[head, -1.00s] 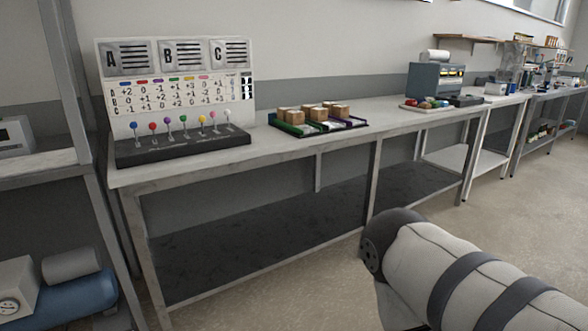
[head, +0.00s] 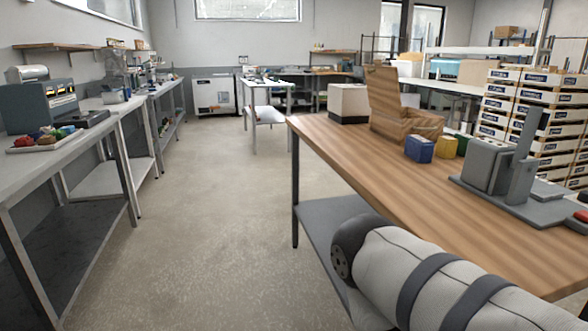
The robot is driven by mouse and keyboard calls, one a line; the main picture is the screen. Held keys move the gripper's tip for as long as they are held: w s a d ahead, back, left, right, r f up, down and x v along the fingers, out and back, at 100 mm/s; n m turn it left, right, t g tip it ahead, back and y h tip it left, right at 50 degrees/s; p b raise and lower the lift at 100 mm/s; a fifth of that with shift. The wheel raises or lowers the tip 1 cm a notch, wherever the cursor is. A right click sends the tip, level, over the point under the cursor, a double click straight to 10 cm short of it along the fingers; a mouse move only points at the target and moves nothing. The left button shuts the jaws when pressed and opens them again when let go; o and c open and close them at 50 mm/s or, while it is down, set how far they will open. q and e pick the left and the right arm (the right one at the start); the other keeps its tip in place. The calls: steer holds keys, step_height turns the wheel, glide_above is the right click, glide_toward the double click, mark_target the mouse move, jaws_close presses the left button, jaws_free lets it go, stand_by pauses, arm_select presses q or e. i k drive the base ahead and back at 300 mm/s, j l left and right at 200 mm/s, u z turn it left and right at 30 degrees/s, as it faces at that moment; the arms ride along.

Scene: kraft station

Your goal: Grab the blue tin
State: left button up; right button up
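One of my arms crosses the lower right of the head view, well below and in front of the tin. Neither of my grippers shows in the view.
A cardboard box (head: 405,115) and a white box (head: 349,104) stand behind the tins. A grey press-like device (head: 505,165) stands to their right. Stacked crates (head: 552,115) rise behind the table. The floor aisle (head: 205,215) on the left is clear.

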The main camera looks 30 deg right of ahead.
mark_target(421, 153)
steer(key=i+j+z, duration=0.15)
steer(key=z, duration=0.35)
steer(key=i+j+z, duration=0.2)
steer(key=z, duration=0.25)
steer(key=i+j+z, duration=0.1)
steer(key=j+z, duration=0.2)
steer(key=z, duration=0.2)
steer(key=j+z, duration=0.35)
steer(key=z, duration=0.15)
steer(key=i, duration=0.05)
